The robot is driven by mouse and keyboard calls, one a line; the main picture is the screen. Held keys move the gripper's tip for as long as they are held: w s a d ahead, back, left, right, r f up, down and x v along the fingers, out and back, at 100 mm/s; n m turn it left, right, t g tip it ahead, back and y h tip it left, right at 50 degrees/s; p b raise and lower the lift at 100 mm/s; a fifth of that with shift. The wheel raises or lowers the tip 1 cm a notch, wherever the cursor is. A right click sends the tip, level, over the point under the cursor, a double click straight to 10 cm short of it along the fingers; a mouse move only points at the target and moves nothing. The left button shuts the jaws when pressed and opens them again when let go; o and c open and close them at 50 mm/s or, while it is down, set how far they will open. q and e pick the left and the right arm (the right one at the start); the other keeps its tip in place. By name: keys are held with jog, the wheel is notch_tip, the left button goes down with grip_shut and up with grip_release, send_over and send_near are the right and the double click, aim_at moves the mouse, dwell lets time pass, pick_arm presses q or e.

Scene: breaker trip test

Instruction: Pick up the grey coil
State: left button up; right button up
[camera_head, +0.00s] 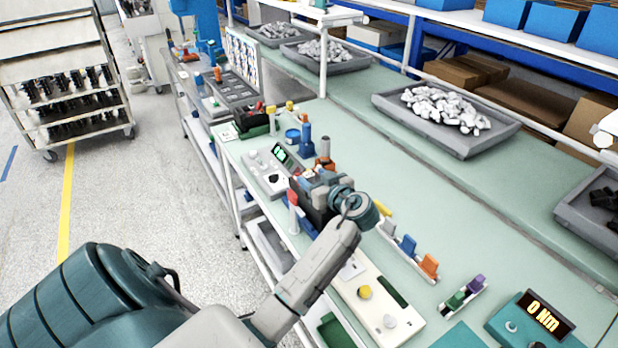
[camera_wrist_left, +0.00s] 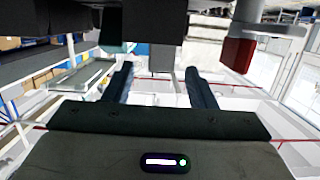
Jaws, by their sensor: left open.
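A small grey piece (camera_head: 388,227), which looks like the grey coil, stands in a row with a blue piece (camera_head: 406,245) and an orange piece (camera_head: 429,265) on the bench. My left gripper (camera_head: 308,194) is over the bench's front edge, up and left of the grey piece and apart from it. Its fingers are partly hidden by its own body in the head view. The left wrist view shows the two fingers (camera_wrist_left: 160,80) spread with nothing held between them. I cannot make out the grey coil there. My right gripper is not in view.
A white panel with a yellow button (camera_head: 365,292) lies near the bench's front edge. A torque display (camera_head: 540,315) and a small rack with green and purple pieces (camera_head: 465,293) are at right. Grey trays (camera_head: 480,146) stand behind. Bare bench top (camera_head: 450,215) lies between.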

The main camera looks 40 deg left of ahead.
aim_at(310, 175)
pick_arm(q)
jog(key=shift+p+x, duration=0.5)
jog(key=shift+x, duration=0.65)
jog(key=shift+a+f, duration=0.2)
jog(key=shift+a, duration=0.25)
jog(key=shift+d, duration=0.15)
jog(key=c, duration=1.1)
jog(key=shift+r, duration=0.1)
